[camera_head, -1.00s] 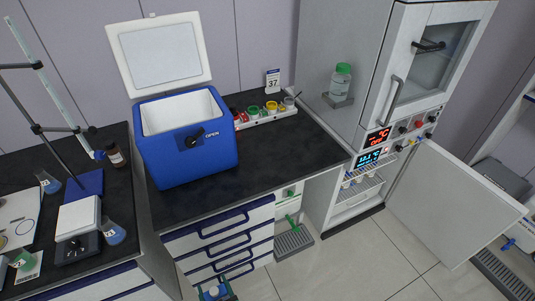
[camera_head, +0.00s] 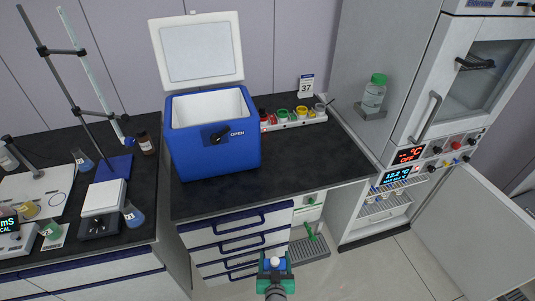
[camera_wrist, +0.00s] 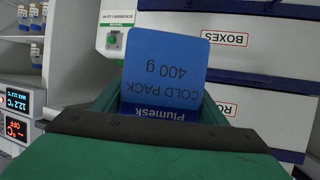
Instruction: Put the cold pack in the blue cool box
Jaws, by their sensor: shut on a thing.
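The blue cool box (camera_head: 215,155) stands on the dark bench top with its white lid (camera_head: 201,52) raised and its white inside showing. The cold pack (camera_wrist: 165,72) is a blue slab marked "COLD PACK 400 g" in the wrist view, where it appears upside down. My gripper (camera_head: 275,265) is shut on it, low in front of the drawers, below and to the right of the cool box. In the head view only a small blue and white bit of the pack (camera_head: 274,262) shows between the green fingers. The pack's lower end is hidden by the gripper.
A rack of coloured pots (camera_head: 292,119) and a "37" sign (camera_head: 306,86) stand right of the cool box. A stand with a burette (camera_head: 84,75), a scale (camera_head: 104,197) and flasks fill the left bench. The white cabinet (camera_head: 400,100) has its lower door (camera_head: 475,235) open at right. Bench front is clear.

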